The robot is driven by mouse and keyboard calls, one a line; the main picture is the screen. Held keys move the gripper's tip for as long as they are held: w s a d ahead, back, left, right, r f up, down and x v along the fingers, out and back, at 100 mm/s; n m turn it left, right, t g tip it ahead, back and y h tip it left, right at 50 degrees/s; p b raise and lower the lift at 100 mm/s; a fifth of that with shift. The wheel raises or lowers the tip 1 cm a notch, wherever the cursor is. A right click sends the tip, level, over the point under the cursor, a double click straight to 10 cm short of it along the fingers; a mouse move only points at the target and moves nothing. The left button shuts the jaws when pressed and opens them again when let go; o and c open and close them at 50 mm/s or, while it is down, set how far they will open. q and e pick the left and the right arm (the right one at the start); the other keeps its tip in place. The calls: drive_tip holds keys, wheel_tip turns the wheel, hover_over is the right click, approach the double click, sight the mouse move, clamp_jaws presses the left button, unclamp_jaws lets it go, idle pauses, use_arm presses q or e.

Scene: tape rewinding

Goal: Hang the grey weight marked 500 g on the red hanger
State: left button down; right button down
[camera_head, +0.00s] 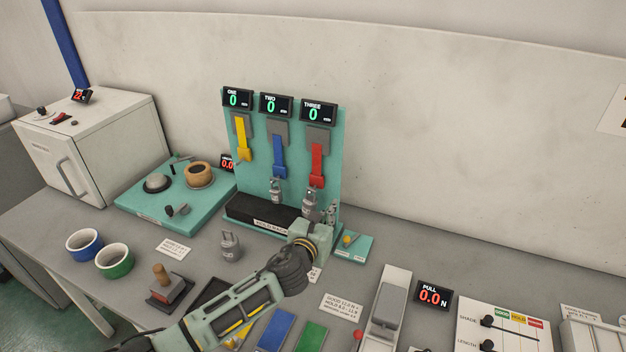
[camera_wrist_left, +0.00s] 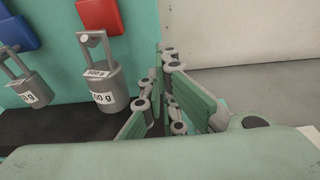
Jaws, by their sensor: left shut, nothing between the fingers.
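The red hanger (camera_head: 317,165) is the rightmost of three on the teal board, and its lower end shows in the left wrist view (camera_wrist_left: 98,14). A grey weight (camera_head: 309,206) is directly below it, upright, with its handle at the hanger's lower end. In the left wrist view this weight (camera_wrist_left: 104,85) carries a 500 g label on top; its handle seems to meet the hanger, but the hook contact is too small to confirm. My left gripper (camera_head: 332,212) is shut and empty, just right of the weight and apart from it (camera_wrist_left: 168,85). My right gripper is not in view.
Another grey weight (camera_head: 277,191) is below the blue hanger (camera_head: 279,160); a third (camera_head: 230,246) stands on the table. The yellow hanger (camera_head: 243,140) is bare. A black tray (camera_head: 250,212) lies under the hangers. A small teal block (camera_head: 354,247) is right of the board.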

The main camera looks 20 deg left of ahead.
use_arm(q)
drive_tip(key=shift+a, duration=0.75)
idle(0.4)
drive_tip(key=shift+a+p, duration=0.3)
drive_tip(key=shift+p, duration=0.25)
idle(1.4)
drive_tip(key=shift+d, duration=0.45)
idle(3.1)
idle(0.3)
drive_tip(key=s+d+p, duration=0.1)
drive_tip(key=s+p, duration=0.1)
drive_tip(key=s, duration=0.6)
drive_tip(key=shift+p, duration=0.3)
idle(0.5)
